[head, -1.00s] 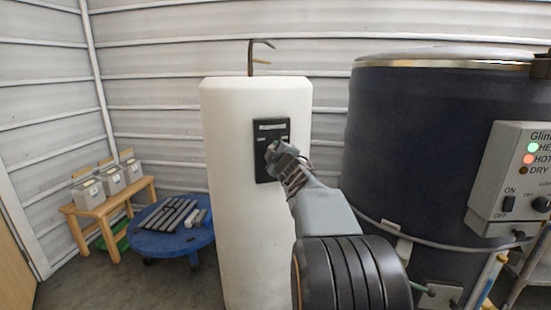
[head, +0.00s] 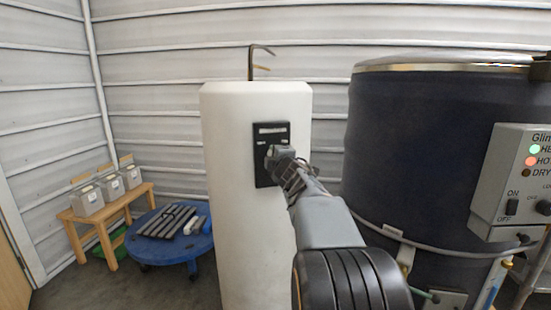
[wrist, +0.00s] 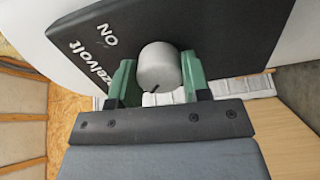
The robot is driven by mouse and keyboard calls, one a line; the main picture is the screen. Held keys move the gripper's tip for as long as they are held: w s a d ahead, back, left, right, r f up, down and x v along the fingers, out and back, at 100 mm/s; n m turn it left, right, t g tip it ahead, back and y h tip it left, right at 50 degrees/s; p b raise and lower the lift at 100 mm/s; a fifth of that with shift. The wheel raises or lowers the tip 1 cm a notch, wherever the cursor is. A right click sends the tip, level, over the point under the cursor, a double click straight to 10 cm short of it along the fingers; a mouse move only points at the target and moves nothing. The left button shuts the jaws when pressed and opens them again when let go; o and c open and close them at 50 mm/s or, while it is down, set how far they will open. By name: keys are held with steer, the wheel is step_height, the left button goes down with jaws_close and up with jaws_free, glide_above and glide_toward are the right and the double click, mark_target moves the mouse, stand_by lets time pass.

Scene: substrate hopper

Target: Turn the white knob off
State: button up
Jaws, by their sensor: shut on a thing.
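The white knob (wrist: 158,68) sits on a black panel (wrist: 225,30) in the wrist view, with a dark pointer mark at its lower edge. White letters "ON" show on the panel to the left of the knob. My gripper (wrist: 158,80) has its two green fingers on either side of the knob and is shut on it. In the head view, the black panel (head: 270,135) is on the front of a white column (head: 230,180). My gripper (head: 275,158) reaches the panel's lower half and hides the knob there.
A large dark drum (head: 410,140) stands close on the right, with a grey control box (head: 520,175) and a cable across it. A blue round dolly (head: 170,238) with dark bars and a wooden bench (head: 75,215) with grey boxes stand at left.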

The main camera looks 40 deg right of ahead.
steer(key=o, duration=0.9)
steer(key=shift+p+v, duration=1.3)
steer(key=shift+v, duration=5.6)
